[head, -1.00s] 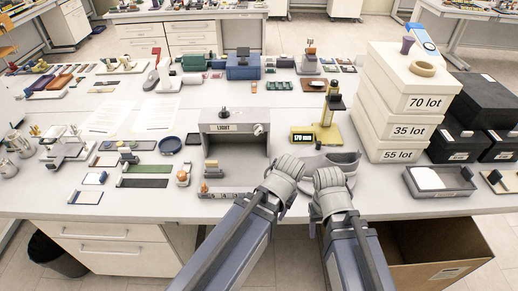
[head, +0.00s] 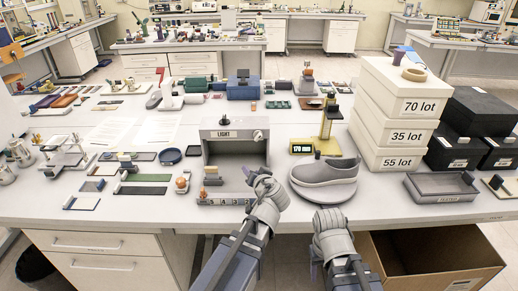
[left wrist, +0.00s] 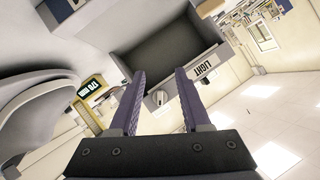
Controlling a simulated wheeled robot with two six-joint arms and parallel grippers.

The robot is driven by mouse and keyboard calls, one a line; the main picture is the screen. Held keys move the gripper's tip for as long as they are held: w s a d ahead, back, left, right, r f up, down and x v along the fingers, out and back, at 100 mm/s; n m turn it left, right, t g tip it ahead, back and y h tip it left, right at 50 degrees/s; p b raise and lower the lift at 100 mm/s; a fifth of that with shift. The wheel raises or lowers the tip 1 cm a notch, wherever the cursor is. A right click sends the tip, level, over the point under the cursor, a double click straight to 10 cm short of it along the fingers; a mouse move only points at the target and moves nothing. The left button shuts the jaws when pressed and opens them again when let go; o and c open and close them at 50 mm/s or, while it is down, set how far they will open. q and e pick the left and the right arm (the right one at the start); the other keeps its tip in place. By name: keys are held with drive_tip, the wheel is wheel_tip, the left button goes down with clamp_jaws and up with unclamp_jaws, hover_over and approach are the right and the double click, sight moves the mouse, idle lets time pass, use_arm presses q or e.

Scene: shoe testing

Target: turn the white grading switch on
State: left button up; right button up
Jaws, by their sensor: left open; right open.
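The white switch (head: 257,136) is a small round knob on the front of the grey box marked LIGHT (head: 222,134), right of the label. In the left wrist view the switch (left wrist: 160,97) shows between the two purple fingers, with the LIGHT label beside it. My left gripper (head: 250,174) is open and empty, in front of the box and below the switch, apart from it. The left gripper (left wrist: 160,74) also shows open in the left wrist view. My right gripper (head: 326,222) is low at the table's front edge, empty; its fingers are mostly hidden.
A grey shoe (head: 324,178) stands on a round stand right of my left gripper. A yellow gauge (head: 328,130) stands behind it. White lot boxes (head: 397,132) are stacked to the right. A labelled strip (head: 226,199) with small blocks lies before the box.

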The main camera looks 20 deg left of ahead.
sight(259, 138)
use_arm(q)
drive_tip(key=shift+w+a+r+m+t+h+b, duration=0.3)
drive_tip(key=shift+w+r+m+t+b, duration=0.55)
drive_tip(key=shift+w, duration=1.5)
drive_tip(key=shift+w+a+r+m+t+h+b, duration=0.35)
drive_tip(key=shift+w+t, duration=0.85)
drive_tip(key=shift+w, duration=1.1)
drive_tip(key=shift+w+a+r+m+t+h+b, duration=0.1)
drive_tip(key=shift+w+r+m+t+h+b, duration=0.6)
drive_tip(key=shift+w, duration=1.65)
drive_tip(key=shift+f+t+y, duration=0.15)
drive_tip(key=shift+t+y, duration=0.1)
drive_tip(key=shift+t, duration=0.1)
clamp_jaws()
